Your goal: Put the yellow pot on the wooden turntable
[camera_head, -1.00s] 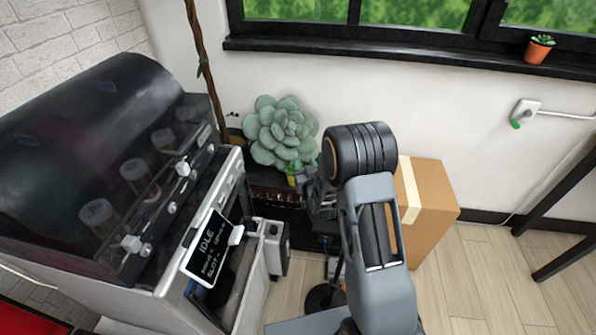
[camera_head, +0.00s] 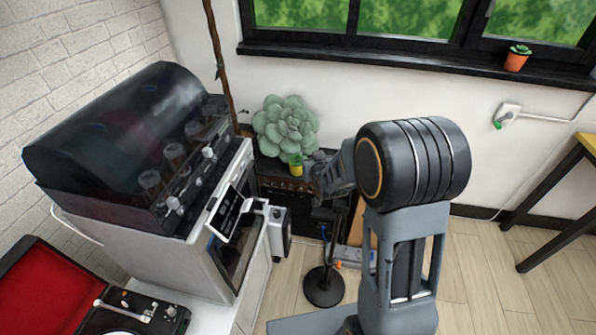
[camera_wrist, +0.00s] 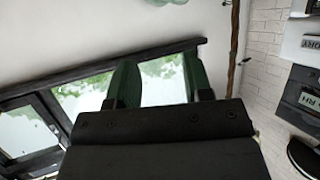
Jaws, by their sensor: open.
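The yellow pot (camera_head: 296,170) is small and holds a green plant. It stands upright on a dark low cabinet or amplifier (camera_head: 290,186), in front of a big pale-green succulent (camera_head: 286,127). My gripper (camera_head: 318,170) is just right of the pot in the head view, and I cannot tell the gap in depth. In the wrist view my gripper (camera_wrist: 160,82) shows two green fingers spread apart with nothing between them. The pot is not in the wrist view.
A machine with a dark hood (camera_head: 130,145) stands on a white cabinet at left. A red-lined record player (camera_head: 45,290) is at lower left. A round black stand base (camera_head: 324,287) is on the floor below the arm. Floor at right (camera_head: 480,270) is clear.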

